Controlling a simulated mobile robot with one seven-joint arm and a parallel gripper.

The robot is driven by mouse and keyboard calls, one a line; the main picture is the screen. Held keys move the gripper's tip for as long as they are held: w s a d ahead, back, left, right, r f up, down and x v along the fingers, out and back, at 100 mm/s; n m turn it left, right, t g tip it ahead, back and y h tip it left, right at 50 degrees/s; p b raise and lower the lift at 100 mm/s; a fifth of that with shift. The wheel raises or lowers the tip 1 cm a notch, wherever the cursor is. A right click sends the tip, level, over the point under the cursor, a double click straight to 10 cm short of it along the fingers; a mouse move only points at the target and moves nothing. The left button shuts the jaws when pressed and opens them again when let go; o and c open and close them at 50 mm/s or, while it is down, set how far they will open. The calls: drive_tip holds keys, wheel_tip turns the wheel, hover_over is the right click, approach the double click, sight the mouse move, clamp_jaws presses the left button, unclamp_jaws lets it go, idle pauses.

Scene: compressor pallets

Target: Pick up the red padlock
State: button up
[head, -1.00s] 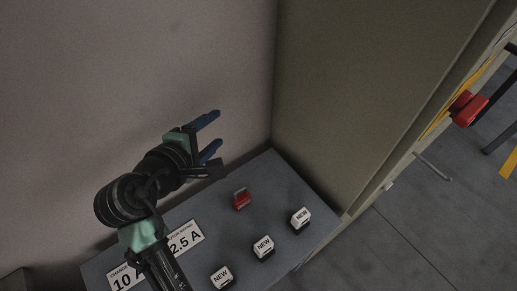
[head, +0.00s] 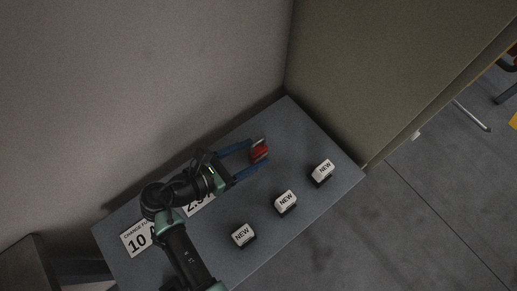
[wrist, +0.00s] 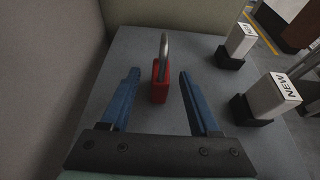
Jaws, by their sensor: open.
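The red padlock (head: 259,152) with a grey shackle is on the grey tabletop (head: 285,250), near its far end. In the wrist view the padlock (wrist: 160,84) stands upright with its shackle up. My gripper (head: 258,158) is open, with blue fingers. In the wrist view the fingers (wrist: 158,82) lie on either side of the padlock, with a gap on each side. The padlock is level with the fingertips, and no contact shows.
Several white blocks marked NEW (head: 286,202) on dark bases stand in a row to the right of the padlock. Labels reading 10 A (head: 138,240) and 2.5 A lie partly under my arm. A wall (head: 130,90) and an olive panel (head: 385,75) border the table.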

sight(266, 146)
drive_tip(key=x, duration=0.5)
drive_tip(key=shift+d+r, duration=0.1)
drive_tip(key=shift+r, duration=0.1)
clamp_jaws()
